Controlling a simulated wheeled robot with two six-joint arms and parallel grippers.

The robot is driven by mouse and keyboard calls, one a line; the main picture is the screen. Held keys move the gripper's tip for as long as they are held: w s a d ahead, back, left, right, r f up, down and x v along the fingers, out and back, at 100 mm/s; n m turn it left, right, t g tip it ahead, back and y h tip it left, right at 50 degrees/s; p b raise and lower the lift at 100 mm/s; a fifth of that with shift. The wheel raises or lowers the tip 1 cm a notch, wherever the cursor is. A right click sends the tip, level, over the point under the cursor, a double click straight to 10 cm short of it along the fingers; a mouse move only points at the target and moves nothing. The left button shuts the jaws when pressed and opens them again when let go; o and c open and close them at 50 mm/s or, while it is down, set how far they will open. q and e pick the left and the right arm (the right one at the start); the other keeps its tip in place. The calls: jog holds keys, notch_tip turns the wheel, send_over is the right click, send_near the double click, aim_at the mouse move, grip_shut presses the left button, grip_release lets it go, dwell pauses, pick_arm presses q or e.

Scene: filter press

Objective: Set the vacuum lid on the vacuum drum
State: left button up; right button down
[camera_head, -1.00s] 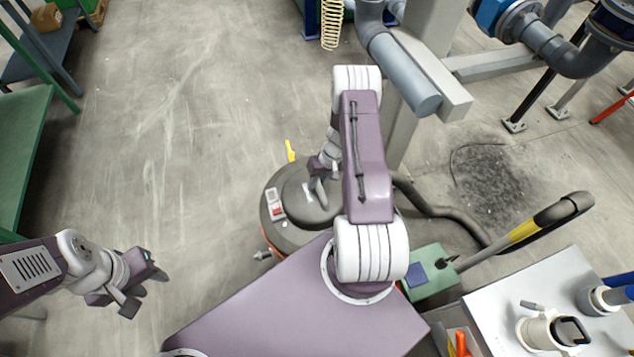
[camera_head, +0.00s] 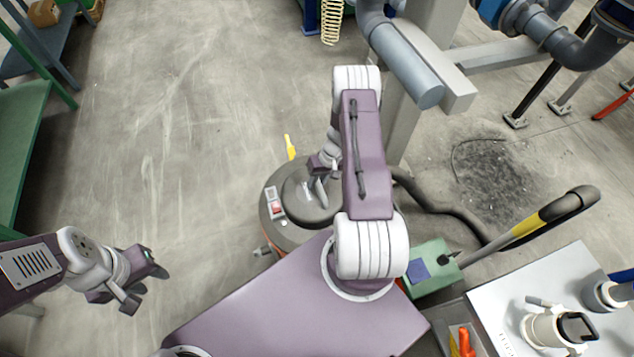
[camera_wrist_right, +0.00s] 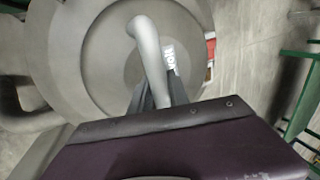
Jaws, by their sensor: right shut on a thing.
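The dark grey round vacuum lid (camera_head: 297,200) is on top of the vacuum drum (camera_head: 271,232) in the head view, just beyond my base. My right arm covers part of its right side, so I cannot tell whether the lid is fully seated all round. My right gripper (camera_head: 322,184) is shut on the lid's curved handle; the right wrist view shows the grey handle (camera_wrist_right: 147,45) between the fingers (camera_wrist_right: 157,97) and the round lid (camera_wrist_right: 95,50) beneath. My left gripper (camera_head: 144,287) is open and empty over bare floor at the lower left.
A dark hose (camera_head: 440,207) runs from the drum to the right. A green box (camera_head: 433,268) and a yellow-black handle (camera_head: 540,222) stand right of my base. A grey column (camera_head: 408,110) rises behind. A white-topped table (camera_head: 500,300) is at lower right. Floor at left is clear.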

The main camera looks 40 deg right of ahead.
jog(key=shift+w+a+y+b, duration=0.15)
jog(key=shift+a+y+b, duration=0.25)
jog(key=shift+a+b, duration=0.3)
jog(key=shift+r, duration=0.1)
jog(key=shift+d, duration=0.1)
dwell(0.4)
jog(key=shift+d+t+y+b, duration=0.3)
jog(key=shift+d+y+b, duration=0.1)
jog(key=shift+b, duration=0.2)
jog(key=shift+a, duration=0.1)
jog(key=shift+y+b, duration=0.3)
jog(key=shift+b, duration=0.3)
